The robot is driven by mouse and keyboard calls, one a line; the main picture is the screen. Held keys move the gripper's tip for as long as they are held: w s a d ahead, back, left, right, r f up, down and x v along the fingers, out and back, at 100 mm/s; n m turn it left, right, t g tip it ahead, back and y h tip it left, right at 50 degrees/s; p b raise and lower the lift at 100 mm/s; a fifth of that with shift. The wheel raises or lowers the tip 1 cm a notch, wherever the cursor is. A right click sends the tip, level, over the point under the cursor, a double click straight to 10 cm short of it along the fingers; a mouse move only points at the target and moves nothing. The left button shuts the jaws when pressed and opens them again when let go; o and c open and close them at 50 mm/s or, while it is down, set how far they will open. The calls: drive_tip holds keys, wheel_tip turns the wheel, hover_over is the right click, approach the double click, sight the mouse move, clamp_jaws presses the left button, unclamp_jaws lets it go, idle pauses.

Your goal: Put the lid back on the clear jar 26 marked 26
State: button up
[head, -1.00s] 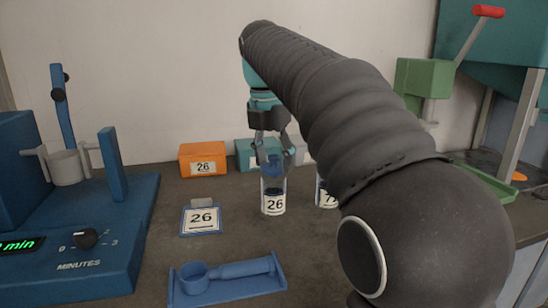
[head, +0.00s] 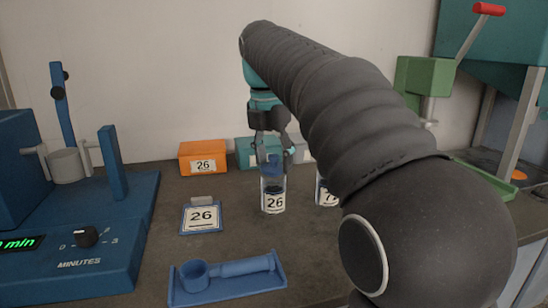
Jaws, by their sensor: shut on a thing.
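The clear jar 26 (head: 273,203) stands upright on the dark bench, with a white label reading 26 and dark contents behind its clear wall. My gripper (head: 272,165) is directly above the jar, pointing down, shut on a blue lid (head: 273,170). The lid is at the jar's mouth, roughly in line with it. I cannot tell whether it is seated on the rim or just above it.
A second labelled jar (head: 324,190) stands close on the right, partly hidden by my arm. A card marked 26 (head: 202,216), a blue tray with a scoop (head: 228,278) and an orange box (head: 203,158) lie around. A blue shaker (head: 60,240) fills the left.

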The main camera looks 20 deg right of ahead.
drive_tip(key=o, duration=0.9)
drive_tip(key=shift+o, duration=1.4)
drive_tip(key=shift+r, duration=0.1)
drive_tip(key=shift+r, duration=3.4)
